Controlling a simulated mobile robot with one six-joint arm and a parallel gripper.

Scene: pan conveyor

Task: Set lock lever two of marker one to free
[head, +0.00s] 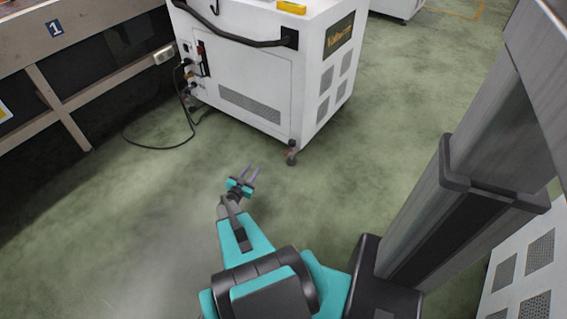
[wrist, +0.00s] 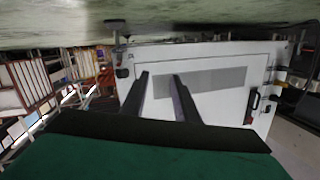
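I cannot make out a lock lever in either view. My gripper (head: 250,174) is over open floor in front of a white cabinet, well to the right of and below the marker. Its two fingers stand apart with nothing between them. In the wrist view the open fingers (wrist: 161,83) point towards the white cabinet, and the marker cannot be made out there.
The white wheeled cabinet (head: 245,101) with a black handle stands ahead, a yellow item (head: 291,7) on top. A black cable (head: 163,146) runs from it across the floor. The frame's beams (head: 84,79) are at left. The green floor (head: 110,210) is clear at lower left.

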